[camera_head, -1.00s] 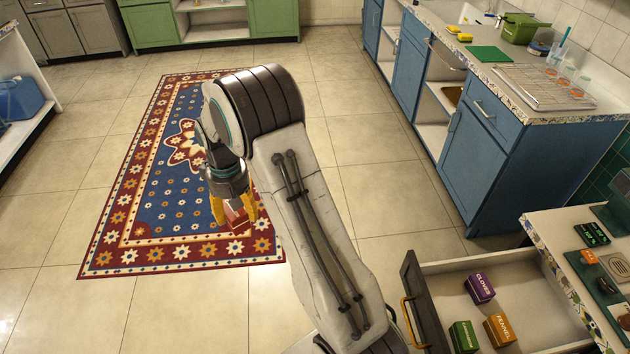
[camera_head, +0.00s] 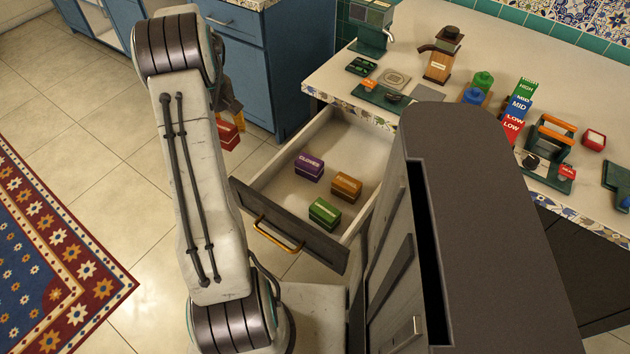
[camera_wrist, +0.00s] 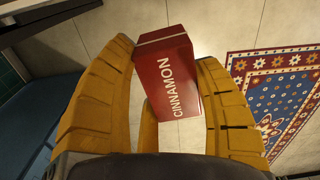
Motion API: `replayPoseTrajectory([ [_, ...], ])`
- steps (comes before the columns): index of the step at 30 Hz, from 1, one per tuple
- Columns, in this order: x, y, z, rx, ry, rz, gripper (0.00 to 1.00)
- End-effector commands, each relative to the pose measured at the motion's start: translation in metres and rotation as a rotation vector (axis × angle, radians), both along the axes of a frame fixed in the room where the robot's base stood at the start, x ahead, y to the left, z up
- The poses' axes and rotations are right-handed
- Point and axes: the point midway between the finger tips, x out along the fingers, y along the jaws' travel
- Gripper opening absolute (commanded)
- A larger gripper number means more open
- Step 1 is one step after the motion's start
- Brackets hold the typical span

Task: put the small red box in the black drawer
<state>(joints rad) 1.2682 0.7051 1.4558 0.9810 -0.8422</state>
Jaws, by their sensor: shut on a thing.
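The small red box, labelled CINNAMON (camera_wrist: 166,85), is between the yellow fingers of my gripper (camera_wrist: 163,62) in the wrist view. My gripper is shut on it. In the head view the red box (camera_head: 228,135) hangs over the floor, left of the drawer, and my arm partly hides the gripper (camera_head: 232,112). The black drawer (camera_head: 318,241) is pulled open, with a dark front and a gold handle. Inside it are a purple CLOVES box (camera_head: 308,166), an orange box (camera_head: 346,187) and a green box (camera_head: 324,213). Bare drawer floor shows around them.
The counter (camera_head: 335,78) above the drawer holds a coffee grinder (camera_head: 440,55), coloured blocks and several devices. A blue cabinet (camera_head: 285,65) stands behind my gripper. A patterned rug (camera_head: 45,270) lies at the left. My dark body part covers the right foreground.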

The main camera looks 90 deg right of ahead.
Motion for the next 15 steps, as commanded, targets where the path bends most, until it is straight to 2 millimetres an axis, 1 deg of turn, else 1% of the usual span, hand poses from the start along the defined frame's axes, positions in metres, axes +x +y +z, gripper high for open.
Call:
replayPoseTrajectory([
  [1,-0.029,-0.011,-0.01,-0.001,0.0,-0.03,0.27],
  [2,-0.044,-0.015,-0.013,0.0,0.0,-0.041,0.27],
  [3,-0.064,-0.02,-0.016,-0.001,0.0,-0.054,0.27],
  [5,-0.092,-0.027,-0.02,-0.001,0.0,-0.073,0.27],
  [6,-0.109,-0.029,-0.022,0.0,0.0,-0.085,0.27],
  [9,-0.148,-0.033,-0.027,-0.001,0.0,-0.111,0.27],
  [12,-0.179,-0.034,-0.031,0.0,0.0,-0.129,0.27],
  [15,-0.202,-0.034,-0.034,0.0,0.0,-0.144,0.27],
])
